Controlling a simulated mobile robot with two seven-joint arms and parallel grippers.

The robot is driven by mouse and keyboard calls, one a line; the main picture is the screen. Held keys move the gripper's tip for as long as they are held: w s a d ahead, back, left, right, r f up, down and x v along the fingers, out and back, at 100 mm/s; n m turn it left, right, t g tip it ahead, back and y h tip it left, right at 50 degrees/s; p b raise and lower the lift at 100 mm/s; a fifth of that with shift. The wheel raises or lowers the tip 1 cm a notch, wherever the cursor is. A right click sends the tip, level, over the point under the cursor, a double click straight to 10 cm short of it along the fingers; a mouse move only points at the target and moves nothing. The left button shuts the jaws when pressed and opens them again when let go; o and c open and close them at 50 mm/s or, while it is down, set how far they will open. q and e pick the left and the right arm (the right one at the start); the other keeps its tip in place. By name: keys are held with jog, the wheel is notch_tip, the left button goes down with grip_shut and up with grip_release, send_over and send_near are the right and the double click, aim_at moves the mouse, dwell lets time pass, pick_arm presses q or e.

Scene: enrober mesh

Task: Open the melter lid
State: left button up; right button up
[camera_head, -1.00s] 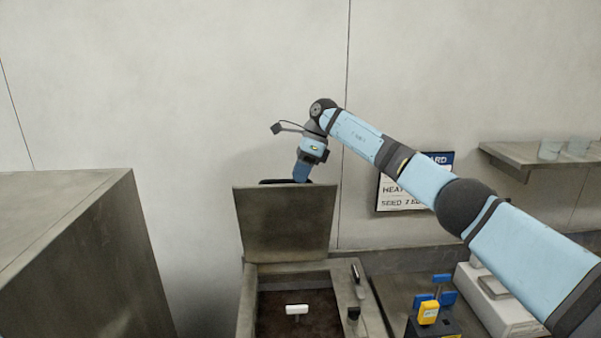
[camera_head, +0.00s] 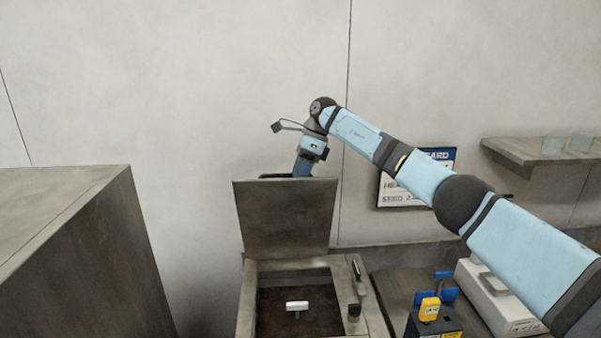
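The melter lid (camera_head: 286,222) is a grey metal panel standing about upright at the back edge of the melter (camera_head: 247,296). The melter is open, and dark brown contents (camera_head: 285,322) show inside, with a white-handled thing (camera_head: 297,306) standing in them. My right gripper (camera_head: 302,172) is at the lid's top edge, with its lower part hidden behind the lid. I cannot see its fingertips, so its opening does not show. My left gripper is out of view.
A tall grey cabinet (camera_head: 75,250) stands at the left. Right of the melter are a yellow and blue device (camera_head: 429,311) and a white machine (camera_head: 487,300). A wall shelf (camera_head: 535,153) holds clear cups. A sign (camera_head: 400,192) hangs behind my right arm.

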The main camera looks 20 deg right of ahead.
jog(key=b+v, duration=0.2)
jog(key=v, duration=1.1)
jog(key=shift+d+r, duration=0.25)
jog(key=shift+r, duration=0.1)
